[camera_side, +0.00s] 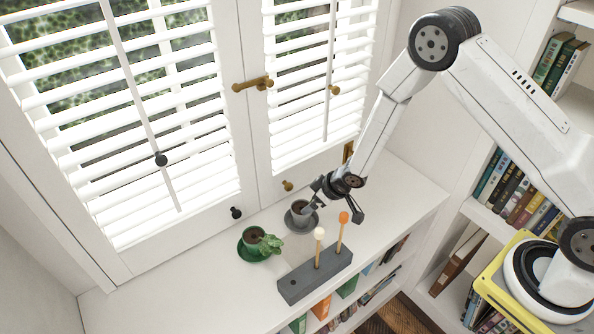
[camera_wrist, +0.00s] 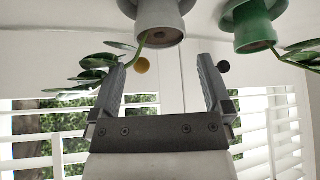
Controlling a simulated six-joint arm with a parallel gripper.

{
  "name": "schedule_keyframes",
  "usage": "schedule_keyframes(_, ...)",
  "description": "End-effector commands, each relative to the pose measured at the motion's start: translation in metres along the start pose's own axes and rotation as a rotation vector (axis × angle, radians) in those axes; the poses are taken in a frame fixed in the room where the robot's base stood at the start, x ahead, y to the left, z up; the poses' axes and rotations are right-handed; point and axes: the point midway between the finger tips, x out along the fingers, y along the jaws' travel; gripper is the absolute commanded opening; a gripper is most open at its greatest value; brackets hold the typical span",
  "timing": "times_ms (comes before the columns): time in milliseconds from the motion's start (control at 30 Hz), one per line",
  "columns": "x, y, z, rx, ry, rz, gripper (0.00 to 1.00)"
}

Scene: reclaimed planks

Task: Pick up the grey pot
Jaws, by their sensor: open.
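The grey pot (camera_side: 300,207) stands upright on a dark grey saucer (camera_side: 298,223) on the white shelf top, near the window. It also shows at the top of the wrist view (camera_wrist: 160,22), just beyond the fingertips, with a thin green stem and leaves hanging to the left. My gripper (camera_side: 337,200) is just right of the pot in the side view, with one finger close to its rim. In the wrist view my gripper (camera_wrist: 164,62) is open, with nothing between its fingers. I cannot tell whether a finger touches the pot.
A green pot (camera_side: 252,235) with a leafy plant stands on a green saucer to the left. A dark grey block (camera_side: 316,275) in front holds two pegs, one white-tipped (camera_side: 319,233), one orange-tipped (camera_side: 344,217). Window shutters (camera_side: 150,150) rise behind. The shelf top is clear at right.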

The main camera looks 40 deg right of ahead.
Motion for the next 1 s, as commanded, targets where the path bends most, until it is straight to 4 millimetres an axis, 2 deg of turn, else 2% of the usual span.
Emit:
schedule_keyframes(167,0.011,0.000,0.000,0.000,0.000,0.000,1.00)
schedule_keyframes(567,0.018,0.000,0.001,0.000,-0.001,0.000,1.00)
schedule_keyframes(1000,0.057,0.000,0.000,-0.001,0.000,0.000,1.00)
